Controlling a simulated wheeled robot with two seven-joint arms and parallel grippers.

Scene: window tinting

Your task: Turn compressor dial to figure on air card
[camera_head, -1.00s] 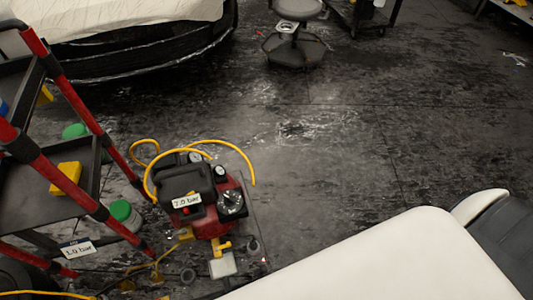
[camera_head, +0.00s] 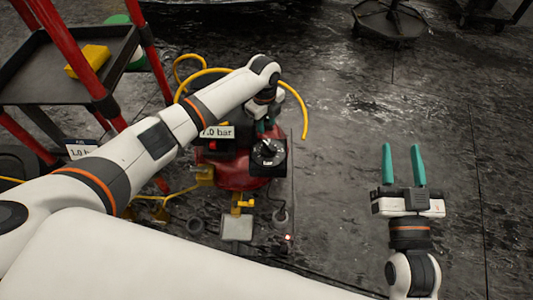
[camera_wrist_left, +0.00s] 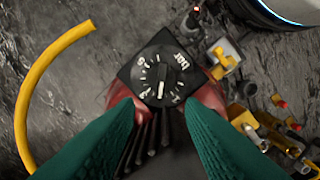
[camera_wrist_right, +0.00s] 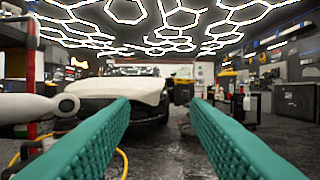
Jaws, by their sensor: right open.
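The compressor (camera_head: 240,176) is red and black and stands on the floor. Its black dial (camera_head: 267,153) has white marks; in the left wrist view the dial (camera_wrist_left: 160,84) shows its face and "bar" lettering. My left gripper (camera_head: 262,128) is above the dial; in the left wrist view its green fingers are apart, with the dial ahead between their tips. A label (camera_head: 217,132) on the compressor reads "7.0 bar", partly covered by my arm. A white card (camera_head: 81,149) at the cart appears to read "1.0 bar", partly hidden. My right gripper (camera_head: 403,166) is open and empty.
A red-framed cart (camera_head: 60,75) with a yellow block (camera_head: 88,61) stands at the left. A yellow hose (camera_head: 300,105) curves around the compressor. A stool base (camera_head: 390,20) is at the back.

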